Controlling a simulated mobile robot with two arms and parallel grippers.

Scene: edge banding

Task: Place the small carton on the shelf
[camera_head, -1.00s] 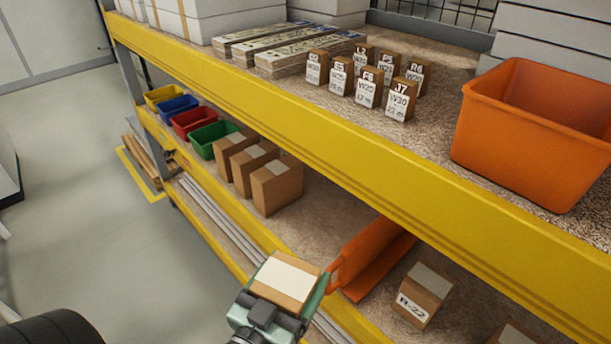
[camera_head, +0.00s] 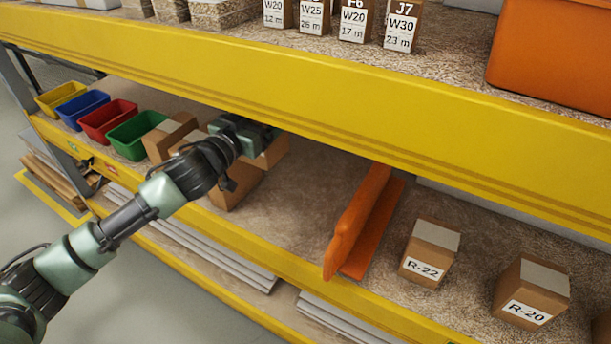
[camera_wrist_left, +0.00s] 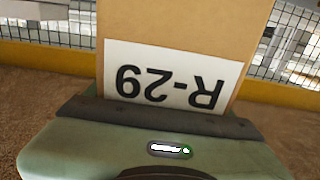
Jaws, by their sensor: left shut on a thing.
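My left gripper (camera_head: 256,136) reaches in from the left over the lower shelf (camera_head: 308,190), under the yellow upper beam. It is shut on the small carton (camera_head: 273,152), which shows as a brown patch just beyond the jaws. The left wrist view shows this carton (camera_wrist_left: 180,30) close up, with a white label reading R-29 upside down, above the gripper body (camera_wrist_left: 150,135). The arm hides most of the carton in the head view, and I cannot tell whether it touches the shelf. My right gripper is not in view.
Brown cartons (camera_head: 170,136) stand left of and partly behind my gripper. An orange divider (camera_head: 358,225) stands to the right, with cartons R-22 (camera_head: 430,250) and R-20 (camera_head: 531,290) beyond it. Bare shelf lies between gripper and divider. The yellow beam (camera_head: 330,100) is close above.

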